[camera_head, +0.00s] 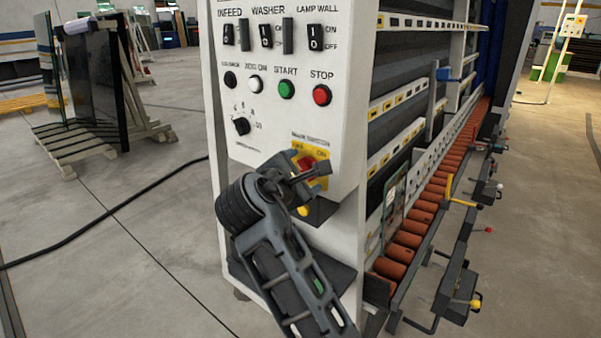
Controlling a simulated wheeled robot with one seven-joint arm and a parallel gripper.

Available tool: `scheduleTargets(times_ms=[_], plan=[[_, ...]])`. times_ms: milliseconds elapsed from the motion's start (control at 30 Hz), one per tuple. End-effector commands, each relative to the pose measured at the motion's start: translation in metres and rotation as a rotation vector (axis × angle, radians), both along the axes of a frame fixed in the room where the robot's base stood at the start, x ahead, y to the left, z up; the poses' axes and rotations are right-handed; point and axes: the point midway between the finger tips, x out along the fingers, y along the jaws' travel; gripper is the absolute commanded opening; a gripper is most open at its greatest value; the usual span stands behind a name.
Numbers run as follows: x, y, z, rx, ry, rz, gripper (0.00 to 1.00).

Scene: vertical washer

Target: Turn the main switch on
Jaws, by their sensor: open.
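The main switch (308,163) is a red knob on a yellow plate, low on the right side of the white control panel (300,115). Its label above is partly readable, with "ON" at the plate's right. My gripper (307,173) is at the switch, with its dark fingers apart. The fingers cover part of the knob and the plate. I cannot tell whether the fingers touch the knob. The knob's exact angle is partly hidden.
Above are a green start button (286,89), a red stop button (322,95) and a black dial (242,126). A conveyor of orange rollers (408,240) runs along the right. A cable (110,217) lies on the floor at left. Glass sheets stand on a rack (78,140).

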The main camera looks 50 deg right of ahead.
Motion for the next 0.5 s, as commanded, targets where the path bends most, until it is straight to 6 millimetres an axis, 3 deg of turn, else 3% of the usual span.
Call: scheduleTargets(times_ms=[100, 500], plan=[[0.0000, 0.0001, 0.0000, 0.000, 0.000, 0.000, 0.81], [-0.0001, 0.0004, -0.0001, 0.000, 0.001, 0.000, 0.43]])
